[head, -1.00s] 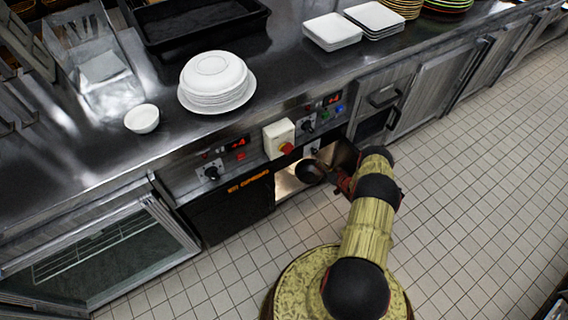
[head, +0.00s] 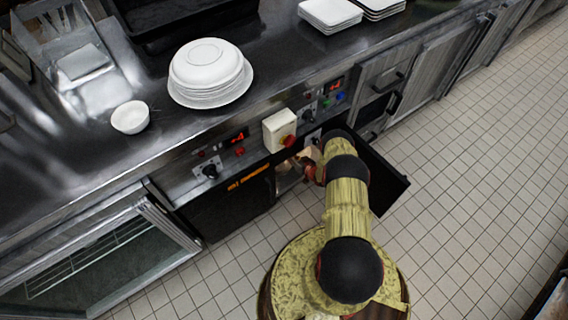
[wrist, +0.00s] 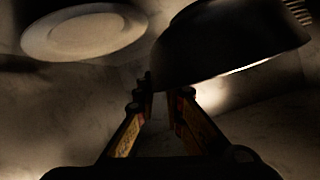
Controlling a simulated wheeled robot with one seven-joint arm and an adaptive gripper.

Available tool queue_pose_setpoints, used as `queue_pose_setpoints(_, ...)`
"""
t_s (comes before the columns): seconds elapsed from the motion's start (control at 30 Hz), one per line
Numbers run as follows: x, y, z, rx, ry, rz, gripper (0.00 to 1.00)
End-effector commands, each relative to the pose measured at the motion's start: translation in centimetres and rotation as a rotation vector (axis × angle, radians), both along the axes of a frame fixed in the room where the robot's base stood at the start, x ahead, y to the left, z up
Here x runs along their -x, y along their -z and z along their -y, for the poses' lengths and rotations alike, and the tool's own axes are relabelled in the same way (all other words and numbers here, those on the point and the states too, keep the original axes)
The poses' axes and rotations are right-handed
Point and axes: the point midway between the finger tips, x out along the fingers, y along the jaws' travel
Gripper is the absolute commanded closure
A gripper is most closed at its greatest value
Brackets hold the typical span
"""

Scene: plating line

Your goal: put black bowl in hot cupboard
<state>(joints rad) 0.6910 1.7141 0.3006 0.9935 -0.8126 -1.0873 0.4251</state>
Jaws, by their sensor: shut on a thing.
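The black bowl (wrist: 225,45) fills the upper right of the wrist view, dark and tilted, with its rim edge lit. My gripper (wrist: 165,98) is shut on the bowl at its near edge. The hot cupboard (head: 287,183) is lit inside, below the counter in the head view. Its right door (head: 386,178) stands open, and its left front (head: 228,208) is a dark panel with orange lettering. In the head view my gripper is at the opening, mostly behind my arm, and the bowl is hidden there.
A white plate (wrist: 85,32) lies inside the cupboard at the upper left of the wrist view. On the counter (head: 90,165) stand a plate stack (head: 210,75), a small white bowl (head: 130,117) and square plates (head: 330,15). A control box (head: 279,130) sits above the opening.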

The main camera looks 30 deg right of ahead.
Motion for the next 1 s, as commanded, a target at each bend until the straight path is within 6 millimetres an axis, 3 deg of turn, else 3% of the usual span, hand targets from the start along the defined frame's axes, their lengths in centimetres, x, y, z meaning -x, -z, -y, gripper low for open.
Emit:
queue_pose_setpoints(0.1, -0.7, 1.6, -1.1, 0.001, -0.002, 0.004, 1.0)
queue_pose_setpoints(0.37, -1.2, 2.8, -2.1, 0.001, 0.0, 0.003, 1.0)
queue_pose_setpoints(0.6, -1.3, 6.2, -2.4, 0.001, 0.001, 0.004, 1.0)
queue_pose_setpoints(0.97, -1.4, 6.3, -2.4, 0.002, 0.0, 0.004, 1.0)
queue_pose_setpoints(1.0, -1.3, 6.4, -2.4, 0.002, 0.0, 0.003, 0.89)
